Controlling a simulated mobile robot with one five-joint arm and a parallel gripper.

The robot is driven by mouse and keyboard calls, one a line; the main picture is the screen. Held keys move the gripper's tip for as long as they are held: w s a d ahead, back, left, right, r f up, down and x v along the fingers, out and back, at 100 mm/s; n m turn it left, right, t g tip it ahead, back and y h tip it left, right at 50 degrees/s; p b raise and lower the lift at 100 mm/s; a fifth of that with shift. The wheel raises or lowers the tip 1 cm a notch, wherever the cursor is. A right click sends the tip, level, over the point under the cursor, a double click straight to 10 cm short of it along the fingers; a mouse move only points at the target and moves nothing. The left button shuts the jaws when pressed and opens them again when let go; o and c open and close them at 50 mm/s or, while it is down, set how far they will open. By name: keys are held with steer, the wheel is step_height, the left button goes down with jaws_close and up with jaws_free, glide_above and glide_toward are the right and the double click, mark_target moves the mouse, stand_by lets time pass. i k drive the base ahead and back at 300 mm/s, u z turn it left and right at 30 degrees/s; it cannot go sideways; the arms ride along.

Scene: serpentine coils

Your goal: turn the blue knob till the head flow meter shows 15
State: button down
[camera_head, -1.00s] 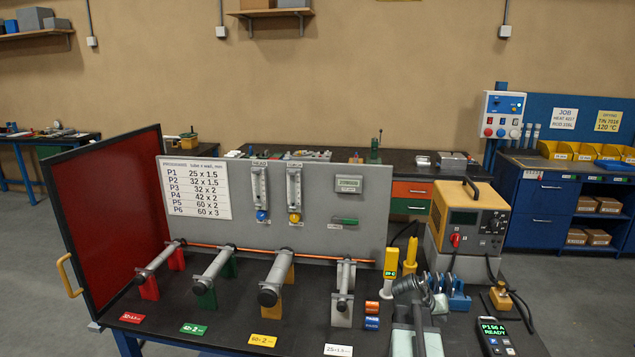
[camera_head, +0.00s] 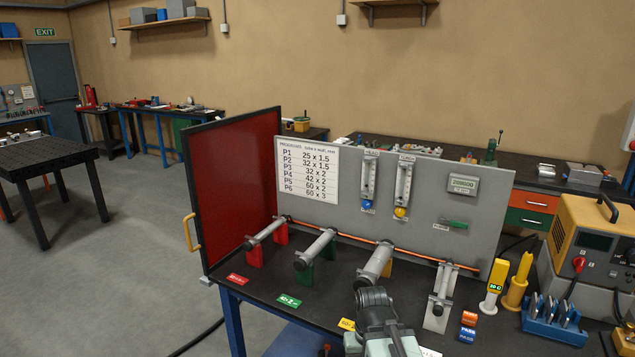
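The blue knob (camera_head: 367,206) sits on the grey panel, below the tall, narrow flow meter labelled HEAD (camera_head: 370,177). The meter's scale and float are too small to read. A second flow meter (camera_head: 404,182) stands to its right with a yellow knob (camera_head: 400,212) below. Part of my arm shows at the bottom centre, in front of the panel and well below the blue knob. No gripper fingers show, and nothing of mine touches the knob.
Several tubes on coloured stands, including a green-stand one (camera_head: 318,246), lie on the black bench before the panel. A red screen (camera_head: 235,195) closes the left side. A yellow power unit (camera_head: 590,245) stands far right.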

mark_target(366, 204)
steer(key=u, duration=0.6)
steer(key=i, duration=1.2)
steer(key=u, duration=1.2)
